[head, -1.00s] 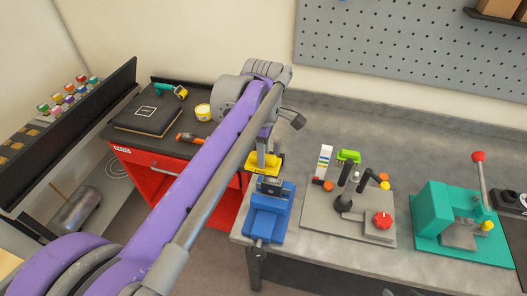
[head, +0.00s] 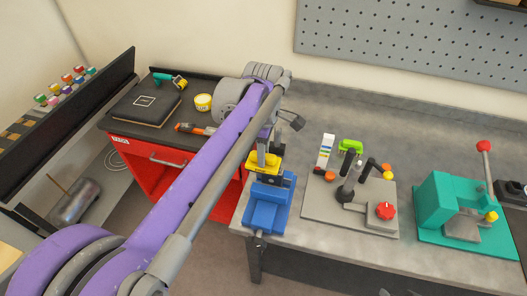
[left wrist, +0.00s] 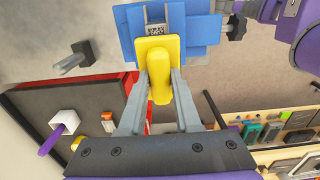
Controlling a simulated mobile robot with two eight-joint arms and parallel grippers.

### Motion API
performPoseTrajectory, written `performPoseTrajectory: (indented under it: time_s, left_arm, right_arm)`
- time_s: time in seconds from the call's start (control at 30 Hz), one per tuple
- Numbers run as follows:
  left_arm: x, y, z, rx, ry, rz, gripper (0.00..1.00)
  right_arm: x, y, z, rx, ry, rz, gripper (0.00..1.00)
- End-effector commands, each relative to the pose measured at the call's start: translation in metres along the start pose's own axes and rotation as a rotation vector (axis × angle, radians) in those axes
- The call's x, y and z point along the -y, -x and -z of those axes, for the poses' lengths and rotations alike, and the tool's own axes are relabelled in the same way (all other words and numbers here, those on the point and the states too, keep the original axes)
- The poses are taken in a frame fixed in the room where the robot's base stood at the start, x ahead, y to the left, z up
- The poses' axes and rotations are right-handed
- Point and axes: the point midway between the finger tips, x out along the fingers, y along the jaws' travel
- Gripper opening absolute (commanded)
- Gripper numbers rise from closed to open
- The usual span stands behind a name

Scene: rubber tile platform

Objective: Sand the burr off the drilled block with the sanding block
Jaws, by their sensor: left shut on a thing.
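My left gripper (head: 263,148) is shut on the yellow sanding block (head: 263,165). In the left wrist view the sanding block (left wrist: 157,62) sits between the two grey fingers (left wrist: 160,92). The drilled block (left wrist: 155,29) is a small grey piece in the vise, partly covered by the sanding block. In the head view it is mostly hidden. I cannot tell whether the two touch, and no burr can be made out.
Right of the vise stand a grey fixture plate (head: 325,220) with a red knob (head: 385,211) and posts, then a teal press (head: 445,210) with a red-tipped lever. A red cabinet (head: 150,175) stands left.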

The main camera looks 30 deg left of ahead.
Motion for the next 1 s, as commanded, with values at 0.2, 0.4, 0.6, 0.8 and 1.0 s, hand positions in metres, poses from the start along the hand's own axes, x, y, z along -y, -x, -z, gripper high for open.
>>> performPoseTrajectory:
  time_s: [0.2,0.4,0.6,0.8,1.0]
  left_arm:
    - [0.0,-0.006,0.0,0.0,0.0,0.0,0.0]
    - [0.0,-0.005,-0.008,0.001,-0.003,0.0,0.0]
    - [0.0,-0.003,-0.028,0.001,-0.004,-0.001,0.0]
    - [0.0,-0.003,-0.041,0.0,-0.001,-0.001,0.0]
    - [0.0,-0.005,-0.052,0.0,-0.002,0.0,0.0]
  right_arm:
    - [0.0,-0.003,-0.003,0.003,0.0,0.0,0.5]
    - [0.0,-0.002,-0.002,0.002,0.0,0.0,0.5]
    - [0.0,0.0,0.0,0.0,0.0,0.0,0.5]
    - [0.0,0.001,0.001,-0.001,0.0,0.0,0.5]
    - [0.0,0.0,0.0,0.0,0.0,0.0,0.5]
